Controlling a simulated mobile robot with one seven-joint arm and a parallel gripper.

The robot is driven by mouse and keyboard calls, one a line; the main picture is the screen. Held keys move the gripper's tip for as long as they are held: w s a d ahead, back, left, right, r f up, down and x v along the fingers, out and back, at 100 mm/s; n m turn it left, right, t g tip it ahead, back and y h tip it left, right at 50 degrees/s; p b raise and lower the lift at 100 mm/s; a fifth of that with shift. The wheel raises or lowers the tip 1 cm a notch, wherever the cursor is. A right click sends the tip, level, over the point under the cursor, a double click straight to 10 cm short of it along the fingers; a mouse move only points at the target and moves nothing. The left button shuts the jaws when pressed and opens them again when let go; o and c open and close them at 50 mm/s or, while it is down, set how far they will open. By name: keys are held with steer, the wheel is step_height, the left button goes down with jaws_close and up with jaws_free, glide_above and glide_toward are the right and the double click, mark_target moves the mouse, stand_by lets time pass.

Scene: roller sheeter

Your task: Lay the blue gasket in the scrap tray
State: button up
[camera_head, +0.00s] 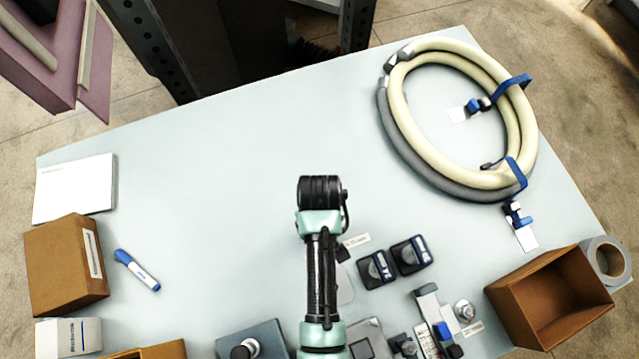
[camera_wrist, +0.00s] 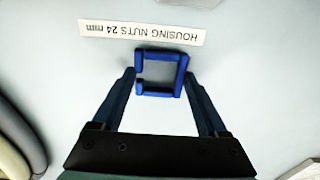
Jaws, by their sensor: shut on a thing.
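The blue gasket (camera_wrist: 162,55) is a small square frame with a gap in its left side. In the wrist view it sits between the two fingertips of my gripper (camera_wrist: 160,78), which is shut on it. Pale surface shows behind it; I cannot tell how high it is held. In the head view my arm hides the gripper and gasket. I cannot tell for certain which container is the scrap tray. A grey tray-like piece (camera_head: 367,332) shows partly at the bottom, right of my arm.
A printed label (camera_wrist: 141,32) reads "HOUSING NUTS 24 mm". An open cardboard box (camera_head: 515,310) stands at the right, beside a tape roll (camera_head: 618,262). Two black blocks (camera_head: 377,270) sit right of my arm. A coiled hose (camera_head: 393,110) lies at upper right. The table's upper middle is clear.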

steer(key=shift+w+f, duration=0.1)
steer(key=shift+f, duration=0.05)
steer(key=shift+f, duration=0.2)
steer(key=o, duration=1.2)
